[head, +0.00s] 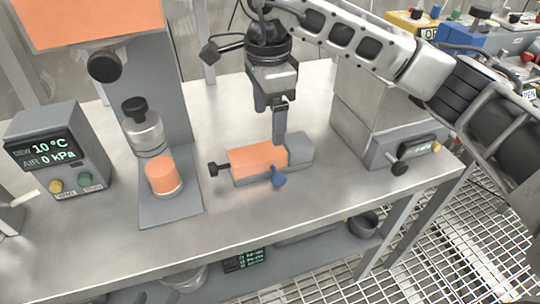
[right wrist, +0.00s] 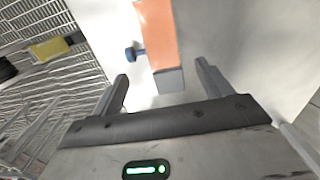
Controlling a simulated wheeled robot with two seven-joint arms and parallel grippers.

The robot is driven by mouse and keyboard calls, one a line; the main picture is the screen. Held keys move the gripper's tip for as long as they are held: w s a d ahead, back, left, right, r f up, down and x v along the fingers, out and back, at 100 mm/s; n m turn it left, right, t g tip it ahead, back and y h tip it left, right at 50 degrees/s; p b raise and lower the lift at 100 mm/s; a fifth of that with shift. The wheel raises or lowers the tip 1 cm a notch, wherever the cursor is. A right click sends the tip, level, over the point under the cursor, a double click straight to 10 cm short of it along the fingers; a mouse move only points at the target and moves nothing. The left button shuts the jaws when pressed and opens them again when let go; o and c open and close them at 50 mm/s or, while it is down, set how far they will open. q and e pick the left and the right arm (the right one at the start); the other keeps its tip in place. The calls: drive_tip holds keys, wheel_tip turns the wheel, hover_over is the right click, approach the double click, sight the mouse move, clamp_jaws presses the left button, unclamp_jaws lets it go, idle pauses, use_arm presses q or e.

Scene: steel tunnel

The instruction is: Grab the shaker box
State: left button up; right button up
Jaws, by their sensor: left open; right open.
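The shaker box (head: 260,160) lies on the steel bench, with an orange body, a grey right end, a black knob at its left and a blue knob at its front. My right gripper (head: 279,138) points down over its grey end, open and holding nothing. In the right wrist view, the shaker box (right wrist: 157,35) shows beyond the open fingers (right wrist: 161,70), its grey end in line with the gap. Contact cannot be told. My left gripper (head: 26,212) seems to show only partly at the left edge, open and away from the box.
A display unit (head: 50,150) is further left. A grey cabinet (head: 375,110) stands to the right. The bench (head: 225,222) is clear in front of the box.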

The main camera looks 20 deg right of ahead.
sight(270, 146)
drive_tip(key=shift+w+d+f, duration=0.15)
drive_tip(key=shift+f, duration=1.45)
drive_tip(key=shift+w+d+f, duration=0.1)
drive_tip(key=shift+f, duration=1.45)
drive_tip(key=shift+c, duration=0.4)
drive_tip(key=c, duration=1.5)
drive_tip(key=shift+r, duration=0.1)
clamp_jaws()
drive_tip(key=shift+r, duration=0.1)
